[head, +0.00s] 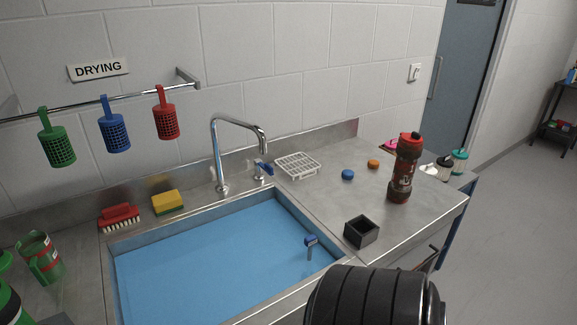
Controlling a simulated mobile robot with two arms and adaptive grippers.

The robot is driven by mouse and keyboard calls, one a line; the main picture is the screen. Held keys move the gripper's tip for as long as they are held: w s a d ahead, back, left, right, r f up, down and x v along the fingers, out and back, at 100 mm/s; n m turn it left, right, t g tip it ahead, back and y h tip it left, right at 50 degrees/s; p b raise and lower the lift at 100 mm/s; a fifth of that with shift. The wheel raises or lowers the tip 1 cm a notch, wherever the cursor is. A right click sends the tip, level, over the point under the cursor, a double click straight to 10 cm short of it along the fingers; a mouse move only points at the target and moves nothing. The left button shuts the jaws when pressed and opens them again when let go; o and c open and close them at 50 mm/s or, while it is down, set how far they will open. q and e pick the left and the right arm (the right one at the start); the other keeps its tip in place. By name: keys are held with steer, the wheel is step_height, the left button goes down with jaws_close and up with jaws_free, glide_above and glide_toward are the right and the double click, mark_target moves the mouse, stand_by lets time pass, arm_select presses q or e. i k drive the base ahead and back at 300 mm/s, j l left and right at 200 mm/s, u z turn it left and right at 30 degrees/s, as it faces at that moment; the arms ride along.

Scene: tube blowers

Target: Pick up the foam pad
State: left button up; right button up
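A yellow foam pad with a green layer (168,201) lies on the steel ledge behind the left part of the sink. It is next to a red brush with pale bristles, on the brush's right. Nothing is holding the pad. Neither of my grippers shows in the head view, so I cannot see their distance from the pad or whether they are open.
The blue-floored sink (205,272) fills the middle, with a tap (217,155) behind it. The red brush (120,217) sits left of the pad. Green, blue and red baskets hang from a rail above. A red-capped bottle (403,170) and black box (361,232) stand right.

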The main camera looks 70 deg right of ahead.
mark_target(347, 174)
steer(key=z, duration=2.55)
steer(key=l, duration=0.1)
